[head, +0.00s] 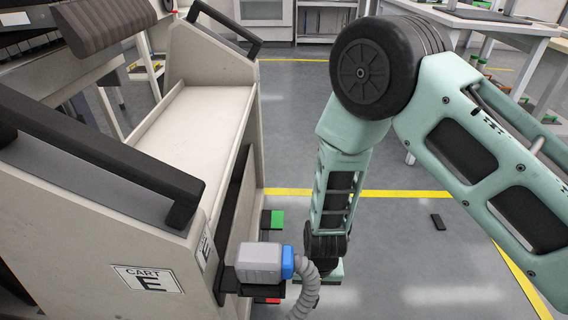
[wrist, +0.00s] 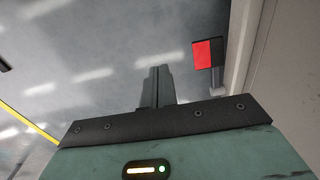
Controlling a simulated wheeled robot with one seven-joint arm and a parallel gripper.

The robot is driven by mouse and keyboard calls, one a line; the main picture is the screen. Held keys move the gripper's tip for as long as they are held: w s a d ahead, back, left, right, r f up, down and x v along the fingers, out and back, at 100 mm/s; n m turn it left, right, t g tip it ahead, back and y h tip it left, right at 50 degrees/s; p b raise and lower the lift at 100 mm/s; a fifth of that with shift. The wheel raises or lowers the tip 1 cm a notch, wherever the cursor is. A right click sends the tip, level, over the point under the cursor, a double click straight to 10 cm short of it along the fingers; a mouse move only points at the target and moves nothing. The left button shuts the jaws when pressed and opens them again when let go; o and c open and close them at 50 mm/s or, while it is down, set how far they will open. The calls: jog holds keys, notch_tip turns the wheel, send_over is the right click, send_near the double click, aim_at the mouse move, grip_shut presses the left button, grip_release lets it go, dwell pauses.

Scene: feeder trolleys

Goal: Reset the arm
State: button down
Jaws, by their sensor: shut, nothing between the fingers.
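My gripper (wrist: 158,86) shows in the wrist view with its two dark fingers together and nothing between them. It points toward the grey floor, beside a pale cart wall. In the head view my teal arm reaches down on the right side of cart E (head: 148,279). Its fingertips are not visible there. A red pedal (wrist: 207,52) on a black bracket is right of the fingers and apart from them in the wrist view. A red piece (head: 267,300) and a green pedal (head: 277,220) show low beside the cart in the head view.
A grey block (head: 259,262) with a blue collar and ribbed hose is at the cart's side, close to my lower arm. Yellow lines (head: 393,195) cross the floor. A small dark object (head: 438,221) lies there. A white workbench (head: 490,22) stands at the back right.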

jog(key=w+d+r, duration=0.3)
jog(key=r, duration=0.3)
jog(key=w+d+r, duration=0.2)
jog(key=d+r, duration=0.1)
jog(key=r, duration=0.3)
jog(key=s+d+r+t, duration=0.1)
jog(key=s+d+r, duration=0.2)
jog(key=d+r, duration=0.7)
jog(key=s+d+r+t, duration=0.1)
jog(key=s+d+r, duration=0.2)
jog(key=d+r, duration=0.65)
jog(key=s+a+r+n+g, duration=0.15)
jog(key=s+a+n, duration=0.25)
jog(key=s+a, duration=0.4)
jog(key=s+a+r+n+g, duration=0.15)
jog(key=s+a+n, duration=0.35)
jog(key=a, duration=0.6)
notch_tip(320, 180, up, 37)
jog(key=m+p, duration=0.1)
jog(key=p, duration=3.6)
jog(key=shift+d+t+p, duration=0.3)
jog(key=shift+t, duration=0.1)
jog(key=shift+f, duration=0.1)
